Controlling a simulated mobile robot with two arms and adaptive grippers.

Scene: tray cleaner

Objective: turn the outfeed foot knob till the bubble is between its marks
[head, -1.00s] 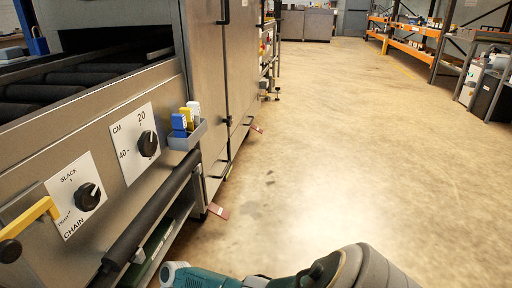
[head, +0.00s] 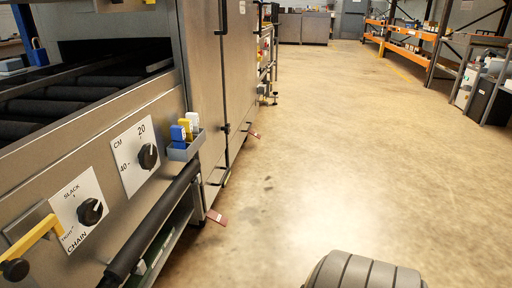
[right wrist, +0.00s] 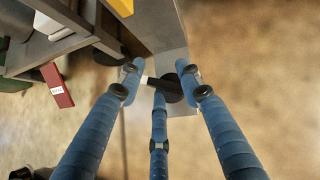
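A black round knob (right wrist: 172,88) shows in the right wrist view, beside the end of a grey metal piece of the machine. My right gripper (right wrist: 160,80) has three blue fingers spread apart around the knob's outline. I cannot tell whether they touch it. One finger overlaps the knob's lower left edge. The gripper is not in the head view, where only a grey arm part of mine (head: 365,272) shows at the bottom. I cannot make out the bubble or its marks. My left gripper is in neither view.
The steel machine (head: 205,90) fills the left, with a CM dial (head: 148,156), a CHAIN dial (head: 90,211) and a black bar (head: 150,228). Red tags stick out low, one near the front (head: 217,217). The floor (head: 350,150) to the right is clear; orange shelves stand far back.

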